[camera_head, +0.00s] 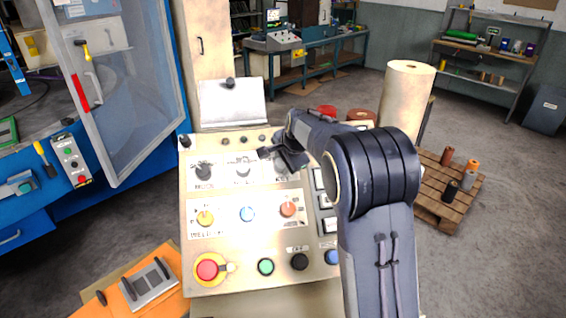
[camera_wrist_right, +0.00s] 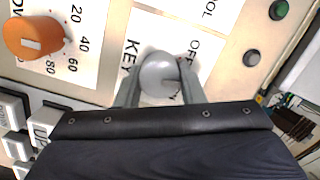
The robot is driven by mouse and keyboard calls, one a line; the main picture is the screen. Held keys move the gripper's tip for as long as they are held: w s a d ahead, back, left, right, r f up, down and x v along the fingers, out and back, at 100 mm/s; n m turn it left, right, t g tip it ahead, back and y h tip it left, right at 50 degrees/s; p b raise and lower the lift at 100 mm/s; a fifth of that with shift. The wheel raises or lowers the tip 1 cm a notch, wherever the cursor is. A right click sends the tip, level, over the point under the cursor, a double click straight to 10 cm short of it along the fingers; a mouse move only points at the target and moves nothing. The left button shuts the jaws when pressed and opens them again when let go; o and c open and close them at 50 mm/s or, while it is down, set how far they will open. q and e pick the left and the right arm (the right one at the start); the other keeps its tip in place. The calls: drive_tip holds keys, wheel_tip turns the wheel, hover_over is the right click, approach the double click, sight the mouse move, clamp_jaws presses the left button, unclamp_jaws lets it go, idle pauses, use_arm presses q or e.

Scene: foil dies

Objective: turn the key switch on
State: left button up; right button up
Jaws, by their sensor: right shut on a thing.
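The key switch (camera_wrist_right: 160,74) is a round silver knob on the cream control panel (camera_head: 215,277), between the printed words KEY and OFF in the right wrist view. A small dark mark shows on its lower right part. My right gripper (camera_head: 272,156) reaches down over the upper right of the panel in the head view. In the right wrist view its two grey fingers stand on either side of the knob and are shut on it. In the head view the gripper and arm hide most of the key switch. My left gripper is not in view.
An orange dial (camera_wrist_right: 32,36) is close to the gripper in the right wrist view. The panel also has a red emergency button (camera_head: 207,267), a green button (camera_head: 265,267) and a black button (camera_head: 299,262). An open machine door (camera_head: 125,90) stands left of the panel.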

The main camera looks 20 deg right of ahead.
drive_tip(key=m+t, duration=0.1)
drive_tip(key=m, duration=0.4)
drive_tip(key=shift+s+m, duration=0.1)
drive_tip(key=shift+m, duration=0.2)
drive_tip(key=m, duration=0.4)
drive_tip(key=shift+f+m+t, duration=0.1)
drive_tip(key=shift+m+t, duration=0.2)
drive_tip(key=shift+m, duration=0.1)
drive_tip(key=o, duration=1)
drive_tip(key=shift+s, duration=0.1)
drive_tip(key=shift+s+a+r, duration=0.15)
drive_tip(key=shift+s+r, duration=0.05)
drive_tip(key=shift+r, duration=0.2)
drive_tip(key=v, duration=0.7)
